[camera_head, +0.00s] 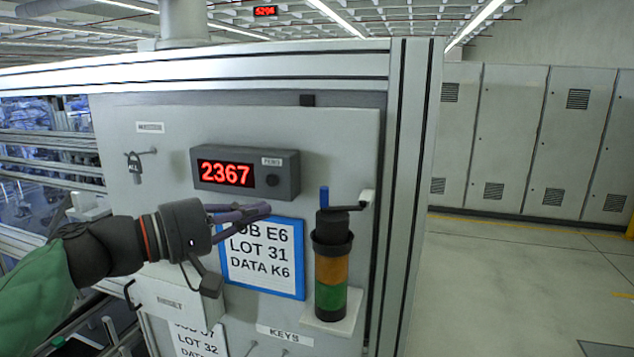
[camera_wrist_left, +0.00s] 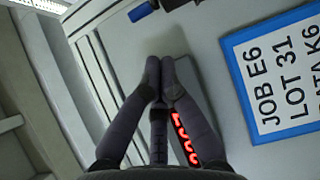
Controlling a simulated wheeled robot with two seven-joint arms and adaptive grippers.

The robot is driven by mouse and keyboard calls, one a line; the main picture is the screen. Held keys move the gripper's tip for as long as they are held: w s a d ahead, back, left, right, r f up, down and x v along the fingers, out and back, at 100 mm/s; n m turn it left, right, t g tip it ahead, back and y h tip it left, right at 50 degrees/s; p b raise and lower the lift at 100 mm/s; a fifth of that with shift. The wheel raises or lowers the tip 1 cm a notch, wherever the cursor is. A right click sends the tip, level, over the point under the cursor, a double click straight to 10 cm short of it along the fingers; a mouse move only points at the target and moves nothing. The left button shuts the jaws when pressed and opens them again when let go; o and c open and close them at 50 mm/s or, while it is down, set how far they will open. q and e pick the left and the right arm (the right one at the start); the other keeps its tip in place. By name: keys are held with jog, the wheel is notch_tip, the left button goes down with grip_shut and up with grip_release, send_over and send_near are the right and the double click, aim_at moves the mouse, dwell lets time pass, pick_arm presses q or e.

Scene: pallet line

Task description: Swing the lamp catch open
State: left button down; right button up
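The signal lamp (camera_head: 331,268) stands upright on a pale bracket on the panel, with a black top, an orange band and a green band. Its catch is a black lever (camera_head: 345,209) across the top, with a blue upright handle (camera_head: 324,196); the blue handle also shows in the left wrist view (camera_wrist_left: 140,11). My left gripper (camera_head: 240,248) is left of the lamp, in front of the panel. Its two upper fingers point right, close together, and the lower finger hangs well apart from them. It is open, empty and clear of the catch. My right gripper is out of view.
A red-digit display box (camera_head: 245,173) sits just above my left fingers. A blue-framed sign (camera_head: 262,262) is behind them.

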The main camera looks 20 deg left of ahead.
pick_arm(q)
jog(key=shift+s+r, duration=0.3)
jog(key=shift+r, duration=0.05)
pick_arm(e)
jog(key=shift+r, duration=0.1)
pick_arm(q)
jog(key=p+x, duration=0.2)
jog(key=x, duration=0.8)
jog(key=shift+p, duration=0.4)
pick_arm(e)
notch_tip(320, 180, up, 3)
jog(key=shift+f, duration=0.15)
pick_arm(q)
jog(key=shift+a+t, duration=0.1)
jog(key=shift+t, duration=0.2)
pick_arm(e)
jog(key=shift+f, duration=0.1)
